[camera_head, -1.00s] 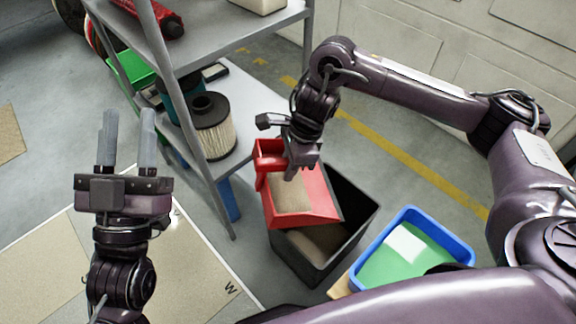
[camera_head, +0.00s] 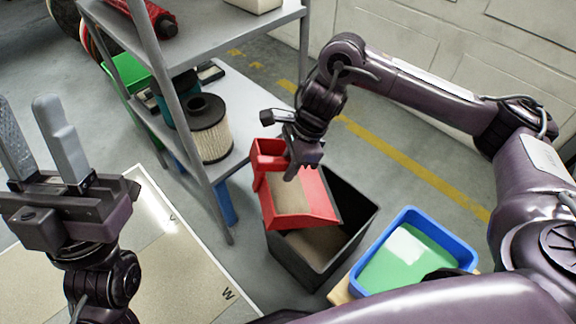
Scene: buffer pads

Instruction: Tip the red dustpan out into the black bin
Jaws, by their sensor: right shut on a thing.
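The red dustpan (camera_head: 318,204) is held over the left part of the black bin (camera_head: 352,240), with sandy brown material (camera_head: 288,196) on its floor. It looks tilted, with its open edge toward the bin. Similar brown material (camera_head: 318,243) shows inside the bin. My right gripper (camera_head: 292,172) is shut on the dustpan near its handle end; the exact grip is partly hidden. My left gripper (camera_head: 38,140) is open and empty at the left, its two grey fingers pointing up, well away from the bin.
A grey metal shelf (camera_head: 205,35) stands left of the bin, bearing a cylindrical filter (camera_head: 209,140) and a green tray (camera_head: 130,72). A blue tub (camera_head: 462,248) with green contents sits right of the bin. A light panel (camera_head: 170,265) lies at lower left.

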